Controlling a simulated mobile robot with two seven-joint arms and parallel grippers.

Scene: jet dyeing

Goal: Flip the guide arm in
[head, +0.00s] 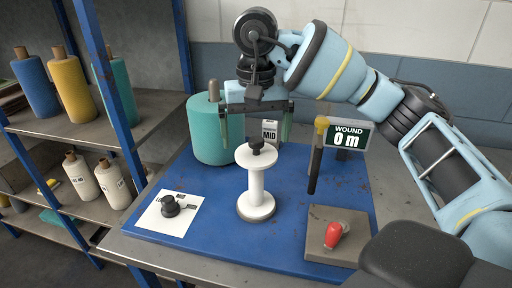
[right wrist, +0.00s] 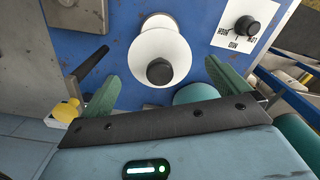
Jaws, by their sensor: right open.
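The guide arm (head: 314,170) is a dark bar with a yellow cap at its upper end, standing right of the white spool (head: 256,188) in the head view. In the right wrist view the guide arm (right wrist: 92,62) slants at the left, and the spool (right wrist: 159,52) is seen from above. My right gripper (head: 257,122) is open and empty. It hangs over and behind the spool top, left of the guide arm, apart from it. In the right wrist view its two green fingers (right wrist: 165,88) are spread wide. My left gripper is out of view.
A sign (head: 348,136) reading "WOUND 0 m" stands behind the guide arm. A red switch (head: 334,234) sits on a plate at front right. A black dial (head: 171,206) is at front left. A teal cone (head: 215,140) stands behind. Shelves with yarn cones are left.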

